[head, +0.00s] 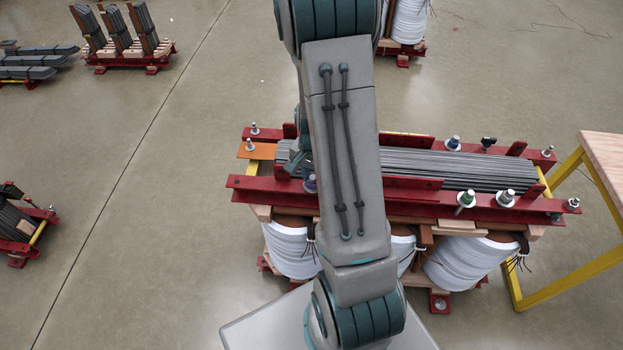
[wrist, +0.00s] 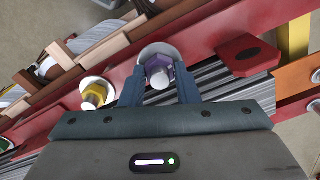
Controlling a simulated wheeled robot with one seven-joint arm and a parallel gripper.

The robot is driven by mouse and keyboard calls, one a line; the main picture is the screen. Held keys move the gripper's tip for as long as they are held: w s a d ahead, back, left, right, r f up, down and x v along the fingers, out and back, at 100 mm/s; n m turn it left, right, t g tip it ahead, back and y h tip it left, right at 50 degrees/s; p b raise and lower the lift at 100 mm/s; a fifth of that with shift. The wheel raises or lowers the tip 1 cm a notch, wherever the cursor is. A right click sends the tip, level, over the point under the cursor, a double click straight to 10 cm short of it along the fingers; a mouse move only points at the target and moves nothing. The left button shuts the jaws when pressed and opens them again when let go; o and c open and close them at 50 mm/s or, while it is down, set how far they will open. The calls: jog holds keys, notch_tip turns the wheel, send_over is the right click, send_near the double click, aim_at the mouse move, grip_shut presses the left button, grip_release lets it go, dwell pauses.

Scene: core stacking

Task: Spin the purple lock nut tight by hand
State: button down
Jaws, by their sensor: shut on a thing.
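The purple lock nut (wrist: 156,66) sits on a bolt end over a pale round washer (wrist: 150,49) on the red clamp beam (wrist: 215,35) in the wrist view. My gripper (wrist: 159,75) is shut on the nut, one finger on each side of it. The bolt's round end shows between the fingers. In the head view the purple nut (head: 310,184) shows just at the left edge of my arm, which hides most of my gripper. I cannot tell how tight the nut is.
A yellow nut (wrist: 95,94) on a washer lies left of my gripper in the wrist view. A green nut (head: 466,198) and a blue nut (head: 453,143) stand farther right along the core. A red block (wrist: 248,55) is close by. A yellow-legged table (head: 565,170) stands at right.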

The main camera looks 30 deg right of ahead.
jog(key=m, duration=0.3)
jog(key=shift+r+p, duration=0.1)
jog(key=shift+p, duration=0.3)
jog(key=shift+m, duration=0.5)
jog(key=m+p, duration=0.1)
jog(key=m, duration=0.2)
jog(key=shift+p, duration=0.35)
jog(key=shift+m, duration=0.9)
jog(key=shift+p, duration=0.35)
jog(key=m+p, duration=0.1)
jog(key=m, duration=0.2)
jog(key=shift+s+p, duration=0.1)
jog(key=shift+p, duration=0.2)
jog(key=shift+m, duration=0.9)
